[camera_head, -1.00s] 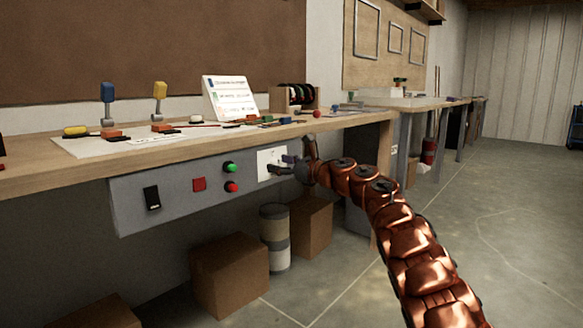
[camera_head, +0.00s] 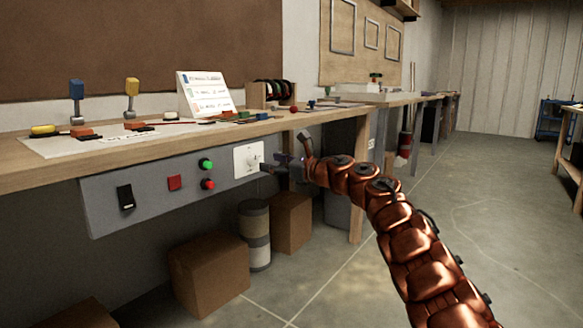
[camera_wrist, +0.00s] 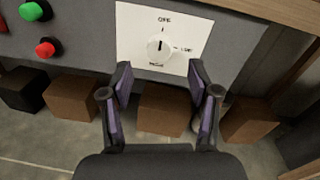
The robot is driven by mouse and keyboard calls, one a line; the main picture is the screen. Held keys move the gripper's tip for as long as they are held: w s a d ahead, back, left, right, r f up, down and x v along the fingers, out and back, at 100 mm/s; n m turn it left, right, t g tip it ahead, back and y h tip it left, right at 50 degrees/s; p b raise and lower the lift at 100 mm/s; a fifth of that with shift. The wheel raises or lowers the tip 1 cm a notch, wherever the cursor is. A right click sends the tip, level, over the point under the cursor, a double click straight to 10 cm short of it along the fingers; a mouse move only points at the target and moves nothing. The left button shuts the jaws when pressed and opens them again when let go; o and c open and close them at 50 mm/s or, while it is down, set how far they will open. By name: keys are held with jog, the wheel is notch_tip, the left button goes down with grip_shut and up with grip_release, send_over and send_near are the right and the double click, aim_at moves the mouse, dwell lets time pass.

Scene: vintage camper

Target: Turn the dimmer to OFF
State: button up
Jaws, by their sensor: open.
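The dimmer is a white plate (camera_head: 240,168) with a round white knob (camera_head: 252,158), at the right end of the grey panel under the workbench. In the wrist view the knob (camera_wrist: 159,46) sits mid-plate, with OFF printed above, LOW to the right and a blurred label below. A short dark mark on the knob runs about vertically; which end is the pointer is hard to tell. My gripper (camera_head: 272,164) is just in front and right of the plate. In the wrist view its purple-padded fingers (camera_wrist: 160,72) are apart and empty, below the knob and not touching it.
Left along the panel are a green button (camera_head: 206,164), a red button (camera_head: 208,184), a red square switch (camera_head: 174,183) and a black rocker (camera_head: 126,197). The bench top (camera_head: 150,148) overhangs them. Boxes (camera_head: 208,273) and a canister (camera_head: 255,235) stand below.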

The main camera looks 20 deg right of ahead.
jog(key=v, duration=0.6)
dwell(0.5)
dwell(0.4)
